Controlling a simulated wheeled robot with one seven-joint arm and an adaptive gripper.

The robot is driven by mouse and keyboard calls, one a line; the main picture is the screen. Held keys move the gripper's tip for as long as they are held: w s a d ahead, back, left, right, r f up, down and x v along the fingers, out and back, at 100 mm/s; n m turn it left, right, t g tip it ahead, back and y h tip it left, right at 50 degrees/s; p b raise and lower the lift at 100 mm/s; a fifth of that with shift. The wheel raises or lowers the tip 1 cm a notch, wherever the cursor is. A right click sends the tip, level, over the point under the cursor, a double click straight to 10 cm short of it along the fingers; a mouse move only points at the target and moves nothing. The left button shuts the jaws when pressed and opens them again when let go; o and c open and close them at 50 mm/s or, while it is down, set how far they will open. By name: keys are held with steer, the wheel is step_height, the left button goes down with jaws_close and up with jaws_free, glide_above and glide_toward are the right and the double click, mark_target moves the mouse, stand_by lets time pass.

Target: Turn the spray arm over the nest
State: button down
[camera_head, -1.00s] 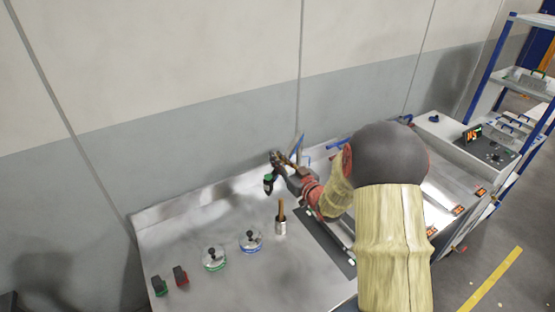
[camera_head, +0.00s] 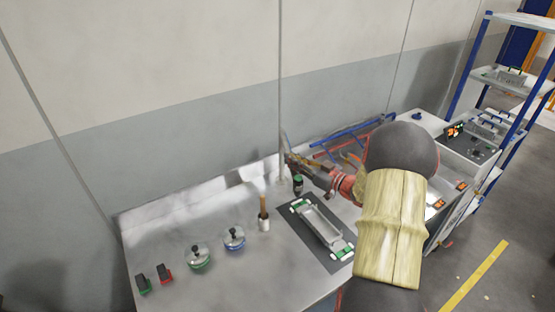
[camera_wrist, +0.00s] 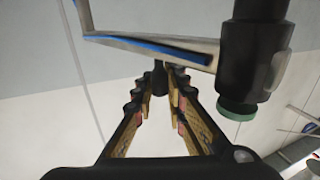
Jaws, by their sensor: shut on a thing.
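The spray arm (camera_wrist: 150,44) runs across the top of the wrist view as a pale bar with a blue line along it. Its black nozzle head with a green ring (camera_wrist: 252,60) hangs at the right. In the head view the nozzle (camera_head: 298,186) is behind the mat's far left corner. My gripper (camera_wrist: 160,95) is shut on what looks like a dark peg (camera_wrist: 158,74) under the bar. The contact is partly hidden by the fingers. The nest seems to be the dark mat (camera_head: 299,236) with a grey tray-like part (camera_head: 322,226) with green-and-white ends on it.
A brush in a cup (camera_head: 264,222), a blue-rimmed dish (camera_head: 234,238), a green-rimmed dish (camera_head: 198,258), and red (camera_head: 165,274) and green (camera_head: 143,284) blocks stand left on the bench. Blue and red bars (camera_head: 335,143) lie behind my arm. A shelf rack (camera_head: 500,72) stands at right.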

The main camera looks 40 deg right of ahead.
steer(key=s+d+n+y+p, duration=0.1)
steer(key=s+d, duration=0.1)
steer(key=d, duration=0.6)
steer(key=shift+s+d+r+y, duration=0.15)
steer(key=shift+s+y, duration=0.15)
steer(key=shift+s, duration=0.1)
steer(key=shift+d, duration=0.1)
steer(key=c, duration=2.2)
jaws_free()
steer(key=shift+o, duration=0.7)
steer(key=shift+d, duration=0.2)
steer(key=shift+o, duration=1.3)
steer(key=shift+a+g, duration=0.1)
steer(key=shift+g, duration=0.2)
